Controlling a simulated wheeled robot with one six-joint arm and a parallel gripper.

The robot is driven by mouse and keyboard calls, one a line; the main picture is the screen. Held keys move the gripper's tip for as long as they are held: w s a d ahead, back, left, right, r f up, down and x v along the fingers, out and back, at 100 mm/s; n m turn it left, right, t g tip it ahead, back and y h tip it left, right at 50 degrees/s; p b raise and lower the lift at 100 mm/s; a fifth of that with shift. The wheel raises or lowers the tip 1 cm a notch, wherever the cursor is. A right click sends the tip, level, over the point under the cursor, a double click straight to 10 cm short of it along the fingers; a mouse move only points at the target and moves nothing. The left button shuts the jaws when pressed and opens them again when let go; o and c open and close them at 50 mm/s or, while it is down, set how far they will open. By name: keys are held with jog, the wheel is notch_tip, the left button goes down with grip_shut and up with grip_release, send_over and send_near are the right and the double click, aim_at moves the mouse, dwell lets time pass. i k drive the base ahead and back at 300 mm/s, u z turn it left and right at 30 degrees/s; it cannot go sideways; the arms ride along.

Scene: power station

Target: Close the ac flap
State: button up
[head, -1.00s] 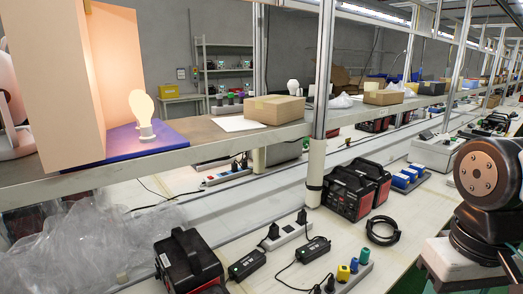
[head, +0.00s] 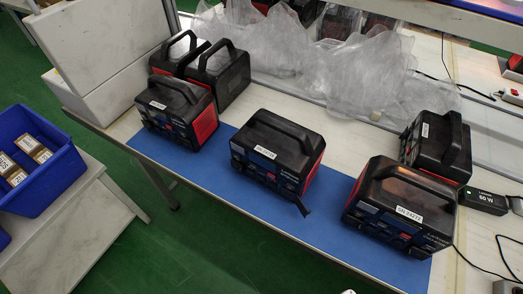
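Three black and red power stations stand along a blue mat (head: 215,190) on the workbench in the head view: a left one (head: 178,110), a middle one (head: 277,150) and a right one (head: 402,207). A small dark flap (head: 303,206) sticks out from the lower front right of the middle one, over the mat. It looks like an open cover, but its marking is too small to read. The right one carries a white label. I cannot make out an open flap on the left or right one. My gripper is not in view.
More power stations stand behind the mat, at the back left (head: 220,77) and at the right (head: 437,143). Clear plastic wrap (head: 350,75) lies along the back. A black adapter (head: 483,201) with cables is at the right. A blue crate (head: 38,165) of small boxes stands left. Green floor is free in front.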

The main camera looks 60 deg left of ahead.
aim_at(302, 207)
jog(key=u, duration=1.55)
jog(key=k, duration=1.15)
jog(key=z, duration=0.4)
jog(key=i, duration=0.35)
jog(key=z, duration=0.05)
